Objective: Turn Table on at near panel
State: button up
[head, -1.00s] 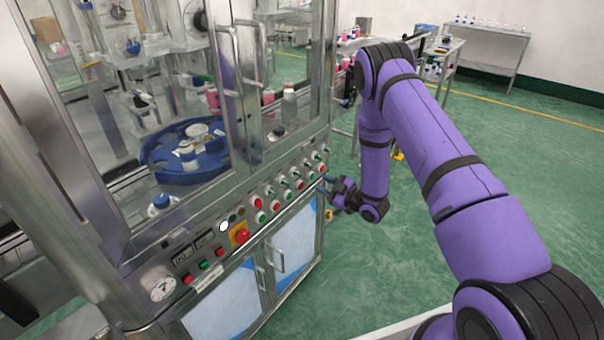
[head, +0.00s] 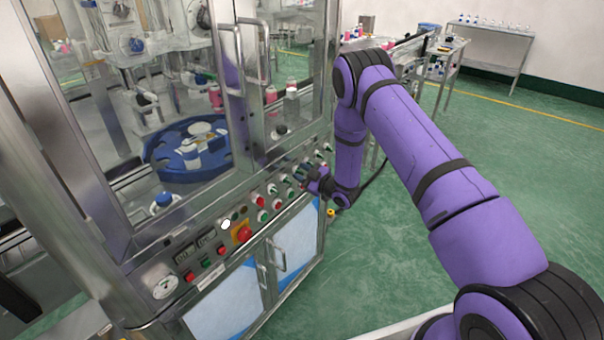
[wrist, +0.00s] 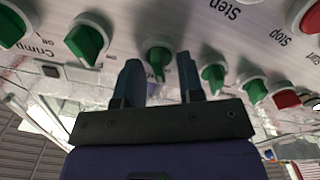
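The near control panel (head: 210,250) is a slanted metal strip under the machine's glass doors, with red and green buttons and a row of green knobs. In the wrist view the panel fills the top, upside down, with "Crimp", "Step" and "Stop" readable. A green knob (wrist: 157,58) lies between my two fingertips (wrist: 159,72); I cannot tell if they touch it. The fingers stand apart, one on each side of it. A label for this knob is not readable. In the head view my gripper (head: 306,175) is at the panel's right part and hides some knobs.
Other green knobs flank mine closely, one on the left (wrist: 88,40) and one on the right (wrist: 214,75). A red emergency button (head: 243,234) sits on a yellow plate. Door handles (head: 246,60) stick out above the panel.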

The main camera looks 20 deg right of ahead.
jog(key=shift+c, duration=0.2)
grip_shut()
jog(key=shift+m, duration=0.3)
jog(key=m, duration=1.1)
jog(key=shift+w+d, duration=0.2)
jog(key=shift+d, duration=0.1)
jog(key=shift+m, duration=0.3)
jog(key=shift+o, duration=0.2)
grip_release()
